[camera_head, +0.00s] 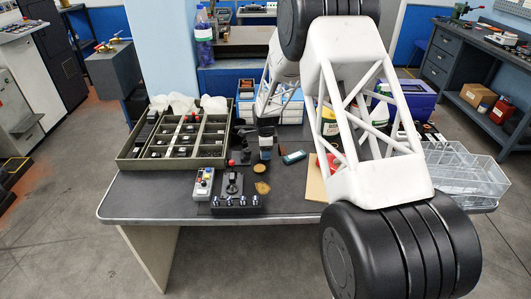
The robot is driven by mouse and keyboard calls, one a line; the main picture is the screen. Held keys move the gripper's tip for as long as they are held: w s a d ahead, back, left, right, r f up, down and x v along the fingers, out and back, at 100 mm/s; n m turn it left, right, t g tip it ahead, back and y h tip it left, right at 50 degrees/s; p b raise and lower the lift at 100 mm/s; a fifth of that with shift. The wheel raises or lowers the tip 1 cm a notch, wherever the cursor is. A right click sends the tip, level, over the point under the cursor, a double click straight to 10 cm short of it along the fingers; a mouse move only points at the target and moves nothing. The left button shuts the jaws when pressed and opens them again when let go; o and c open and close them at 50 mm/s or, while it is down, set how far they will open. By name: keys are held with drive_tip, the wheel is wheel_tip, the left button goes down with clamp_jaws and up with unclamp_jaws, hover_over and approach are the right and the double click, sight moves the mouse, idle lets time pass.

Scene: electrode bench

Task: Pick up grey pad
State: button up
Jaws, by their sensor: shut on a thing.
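My gripper (266,147) is small in the head view and points down over the dark bench, just right of the compartment tray. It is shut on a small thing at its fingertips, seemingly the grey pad. The pad's outline is not clear at this size, and my gripper covers much of it. I cannot tell whether it touches the bench.
The compartment tray (120,161) stands at left. A clear bin (478,166) stands right. My arm hides the bench's right middle. The front-left bench is clear.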

drive_tip(key=shift+r, duration=0.4)
wheel_tip(320, 180, up, 2)
drive_tip(key=shift+r, duration=0.15)
drive_tip(key=s+d, duration=0.1)
drive_tip(key=s, duration=0.9)
drive_tip(key=s+d+r, duration=0.1)
drive_tip(key=s, duration=0.4)
drive_tip(key=shift+s+d+r, duration=0.1)
drive_tip(key=shift+s+d, duration=0.25)
drive_tip(key=shift+s, duration=0.05)
drive_tip(key=shift+o, duration=0.7)
drive_tip(key=shift+c, duration=0.4)
